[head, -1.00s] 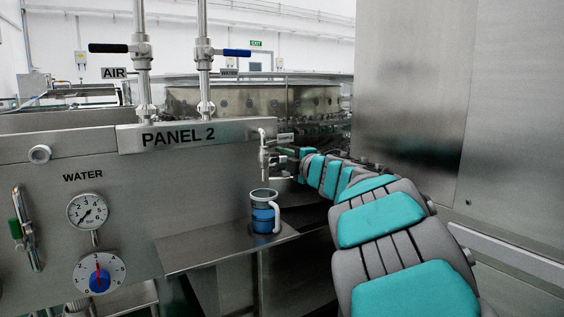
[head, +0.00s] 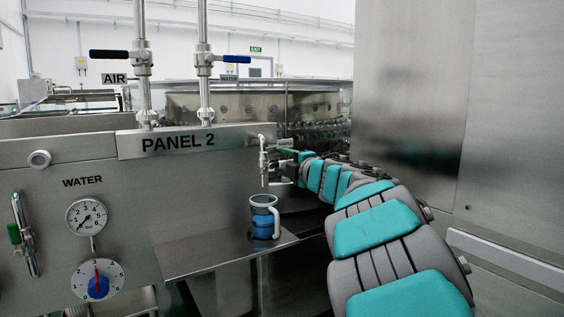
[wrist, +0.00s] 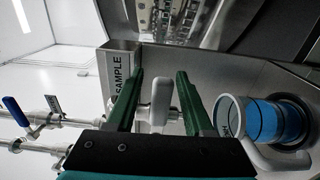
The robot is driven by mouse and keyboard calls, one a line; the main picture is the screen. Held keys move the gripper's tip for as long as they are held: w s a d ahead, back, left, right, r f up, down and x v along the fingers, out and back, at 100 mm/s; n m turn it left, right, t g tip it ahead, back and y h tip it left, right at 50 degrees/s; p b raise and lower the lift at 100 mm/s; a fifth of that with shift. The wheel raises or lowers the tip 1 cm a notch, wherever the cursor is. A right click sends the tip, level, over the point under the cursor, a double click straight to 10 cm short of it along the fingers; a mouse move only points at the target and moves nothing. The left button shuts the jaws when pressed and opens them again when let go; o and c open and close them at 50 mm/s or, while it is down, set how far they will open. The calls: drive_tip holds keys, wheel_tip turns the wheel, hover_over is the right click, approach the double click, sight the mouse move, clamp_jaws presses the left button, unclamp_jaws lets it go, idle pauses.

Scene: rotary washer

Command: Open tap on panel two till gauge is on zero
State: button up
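The sample tap (head: 263,160) sticks out from the right end of panel two (head: 200,141). My gripper (head: 285,165) is at the tap's right side. In the wrist view, my gripper (wrist: 160,95) is open, with its two dark green fingers on either side of the tap's pale handle (wrist: 161,102). Gaps show between the handle and both fingers. The round water gauge (head: 87,217) is on the left of the panel; its needle points to the lower left, and the exact reading is too small to tell.
A clear jug (head: 264,217) with blue contents stands on the metal shelf (head: 200,253) below the tap, and it also shows in the wrist view (wrist: 268,120). A dial with a blue knob (head: 98,287) is below the gauge. Blue (head: 236,59) and black (head: 108,54) valve levers sit above.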

drive_tip(key=shift+s+d, duration=0.1)
drive_tip(key=v, duration=0.7)
drive_tip(key=shift+s+d+b, duration=0.15)
drive_tip(key=shift+s+b, duration=0.1)
drive_tip(key=shift+b, duration=0.05)
